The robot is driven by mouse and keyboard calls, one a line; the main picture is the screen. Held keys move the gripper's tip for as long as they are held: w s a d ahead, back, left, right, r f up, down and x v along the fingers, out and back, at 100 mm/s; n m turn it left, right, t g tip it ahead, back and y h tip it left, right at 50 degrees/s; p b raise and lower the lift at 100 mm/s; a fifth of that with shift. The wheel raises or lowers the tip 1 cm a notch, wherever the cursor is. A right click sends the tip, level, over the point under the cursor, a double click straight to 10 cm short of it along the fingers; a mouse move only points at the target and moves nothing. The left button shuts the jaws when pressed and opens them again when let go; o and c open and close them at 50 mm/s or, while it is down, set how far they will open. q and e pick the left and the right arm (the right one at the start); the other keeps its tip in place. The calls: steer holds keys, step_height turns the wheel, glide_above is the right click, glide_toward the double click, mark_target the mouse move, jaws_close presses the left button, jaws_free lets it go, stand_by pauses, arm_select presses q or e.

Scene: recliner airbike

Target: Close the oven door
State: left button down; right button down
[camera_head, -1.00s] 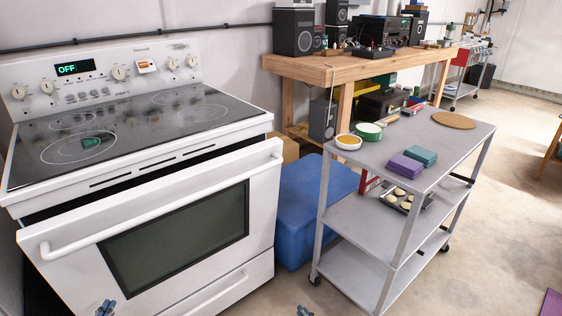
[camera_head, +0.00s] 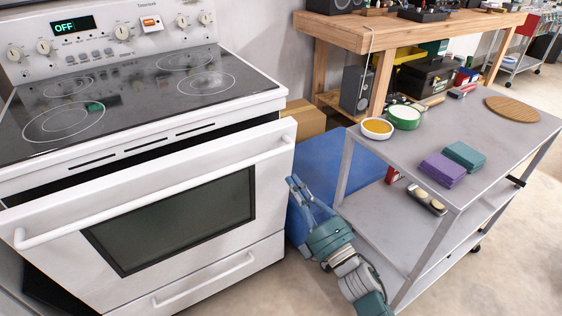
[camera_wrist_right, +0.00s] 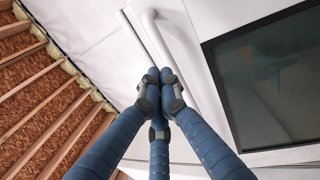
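The white oven's door (camera_head: 175,222) is slightly ajar, its top edge leaning out with a dark gap beneath the cooktop. Its long white handle (camera_head: 160,188) runs along the top. My right gripper (camera_head: 293,182) is beside the door's right end, fingers pointing up. In the right wrist view, the blue fingers of my right gripper (camera_wrist_right: 157,78) have their tips together with nothing seen between them. The door with its dark window (camera_wrist_right: 265,75) and one end of the handle (camera_wrist_right: 150,20) lie just beyond the tips. I cannot tell whether they touch the door. My left gripper is out of view.
A grey cart (camera_head: 440,112) with bowls and purple and teal blocks stands close to the right of my right arm. A blue bin (camera_head: 345,165) and cardboard box (camera_head: 304,118) are behind it. A wooden workbench (camera_head: 420,32) stands farther back. Floor shows between oven and cart.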

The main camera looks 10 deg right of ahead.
mark_target(274, 153)
steer(key=x, duration=0.7)
steer(key=shift+w+a, duration=0.1)
steer(key=shift+w, duration=0.1)
